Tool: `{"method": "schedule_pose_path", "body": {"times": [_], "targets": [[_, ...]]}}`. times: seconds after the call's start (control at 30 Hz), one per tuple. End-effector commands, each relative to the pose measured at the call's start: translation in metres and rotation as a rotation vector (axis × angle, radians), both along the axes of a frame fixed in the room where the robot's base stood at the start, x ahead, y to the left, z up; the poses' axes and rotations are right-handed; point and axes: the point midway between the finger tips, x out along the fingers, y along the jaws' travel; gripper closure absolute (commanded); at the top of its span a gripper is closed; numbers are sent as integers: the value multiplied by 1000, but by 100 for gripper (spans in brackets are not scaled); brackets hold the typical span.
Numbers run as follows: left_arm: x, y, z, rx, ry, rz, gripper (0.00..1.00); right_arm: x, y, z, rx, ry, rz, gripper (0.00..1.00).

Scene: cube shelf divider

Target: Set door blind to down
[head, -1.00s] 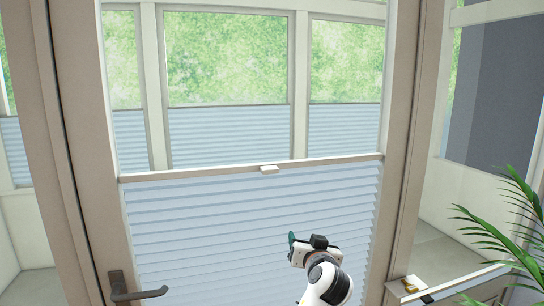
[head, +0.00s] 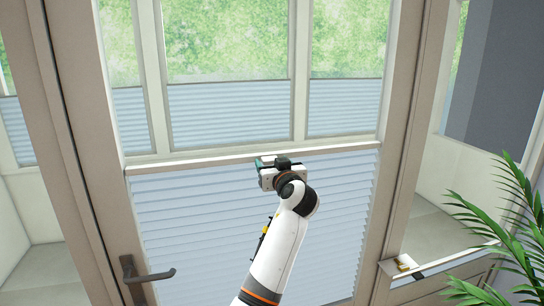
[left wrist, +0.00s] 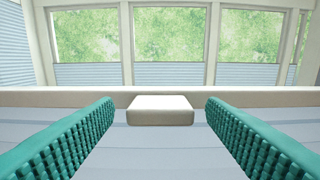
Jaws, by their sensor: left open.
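The door blind (head: 190,215) is a pale blue pleated blind covering the lower part of the door's glass. Its beige top rail (head: 200,162) runs across the door below clear glass. In the left wrist view the rail (left wrist: 70,98) lies straight ahead, with its small whitish handle (left wrist: 160,110) centred between the fingers. My left gripper (head: 268,162) is at the middle of the rail and hides the handle in the head view. Its green ribbed fingers (left wrist: 160,140) are open, one on each side of the handle, with gaps to it. My right gripper is not in view.
A dark door lever (head: 148,275) sits at the lower left of the door frame. A leafy plant (head: 500,220) and a ledge (head: 440,265) are at the right. Other windows with half-height blinds (head: 230,112) stand beyond the glass.

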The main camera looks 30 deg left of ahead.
Motion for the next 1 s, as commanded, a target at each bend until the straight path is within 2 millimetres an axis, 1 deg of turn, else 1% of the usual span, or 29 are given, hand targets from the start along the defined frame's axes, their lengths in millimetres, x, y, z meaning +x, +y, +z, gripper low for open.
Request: {"method": "schedule_pose_path", "body": {"times": [0.03, 0.17, 0.43, 0.67, 0.7, 0.77, 0.8, 0.83, 1.0], "targets": [[3, 4, 2, 1, 1, 1, 35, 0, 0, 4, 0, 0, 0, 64], [7, 9, 0, -1, 0, 0, 35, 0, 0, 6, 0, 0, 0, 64], [8, 9, -1, -1, 0, -1, 35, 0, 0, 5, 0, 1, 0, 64], [8, 9, -1, -1, 0, -1, 72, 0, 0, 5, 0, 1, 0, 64], [8, 9, -1, -1, 0, -1, 79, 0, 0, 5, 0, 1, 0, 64], [8, 9, -1, -1, 0, -1, 89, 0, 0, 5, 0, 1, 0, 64], [8, 9, -1, -1, 1, -1, 95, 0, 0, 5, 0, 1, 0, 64], [8, 9, -1, -1, 0, -1, 97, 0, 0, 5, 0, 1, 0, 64], [8, 9, -6, -1, 1, -1, 97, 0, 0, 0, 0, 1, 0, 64]]}}
